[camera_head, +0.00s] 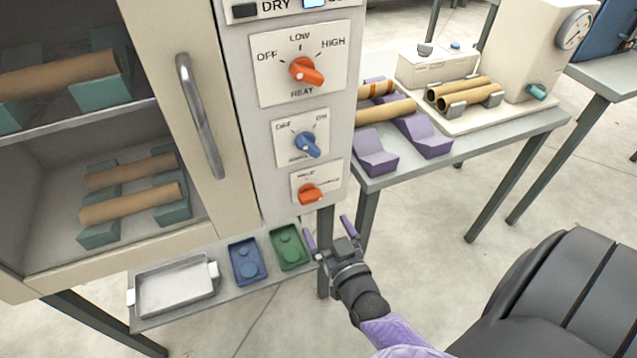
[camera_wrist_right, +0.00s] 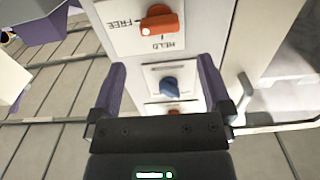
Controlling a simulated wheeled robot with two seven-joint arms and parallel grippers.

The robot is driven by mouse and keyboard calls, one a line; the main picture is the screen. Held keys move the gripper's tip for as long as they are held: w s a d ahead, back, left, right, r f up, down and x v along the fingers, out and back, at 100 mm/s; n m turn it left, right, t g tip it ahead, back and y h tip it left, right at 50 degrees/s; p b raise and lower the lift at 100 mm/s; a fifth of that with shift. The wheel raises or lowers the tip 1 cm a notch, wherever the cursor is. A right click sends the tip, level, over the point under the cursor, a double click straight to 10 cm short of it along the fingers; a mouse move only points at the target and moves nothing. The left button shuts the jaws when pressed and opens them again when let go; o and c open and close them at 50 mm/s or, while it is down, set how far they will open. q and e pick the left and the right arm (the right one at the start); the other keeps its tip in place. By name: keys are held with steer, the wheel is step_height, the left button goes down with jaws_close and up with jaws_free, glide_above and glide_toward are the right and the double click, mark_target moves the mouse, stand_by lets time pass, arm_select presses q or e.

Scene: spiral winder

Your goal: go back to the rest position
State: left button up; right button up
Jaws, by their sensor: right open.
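My right gripper (camera_head: 328,230) is open and empty in the head view, low and just in front of the cabinet's control panel, below its bottom orange knob (camera_head: 310,194). In the right wrist view the two purple fingers of the right gripper (camera_wrist_right: 162,66) stand apart, with nothing held between them. That view shows the panel upside down, with the orange FREE/HELD knob (camera_wrist_right: 159,18) largest and the blue knob (camera_wrist_right: 168,85) beyond it. My left gripper is not in view.
The cabinet (camera_head: 202,20) holds cardboard tubes (camera_head: 130,203) on teal rests, behind a door handle (camera_head: 200,115). A table (camera_head: 480,140) with purple cradles (camera_head: 425,138) stands right. Floor is open between.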

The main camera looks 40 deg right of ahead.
steer(key=shift+s+a, duration=0.1)
steer(key=shift+s, duration=0.4)
steer(key=s+a+f+n+g+y, duration=0.1)
steer(key=s+a+f+g+y, duration=0.15)
steer(key=f, duration=0.45)
steer(key=s+a+f+n+g+y, duration=0.1)
steer(key=s+a+f+g, duration=0.1)
steer(key=s+f+g, duration=0.3)
steer(key=s+f+n+g, duration=0.1)
steer(key=s+f+g, duration=0.2)
steer(key=s, duration=0.5)
steer(key=s+f+n+g, duration=0.1)
steer(key=s+f+g, duration=0.2)
steer(key=s+f, duration=0.3)
steer(key=s+a+f+n+g, duration=0.1)
steer(key=s+f+g, duration=0.2)
steer(key=s, duration=0.7)
steer(key=shift+s+f+g, duration=0.15)
steer(key=shift+f+g, duration=0.2)
steer(key=shift+f, duration=0.6)
steer(key=shift+a, duration=0.15)
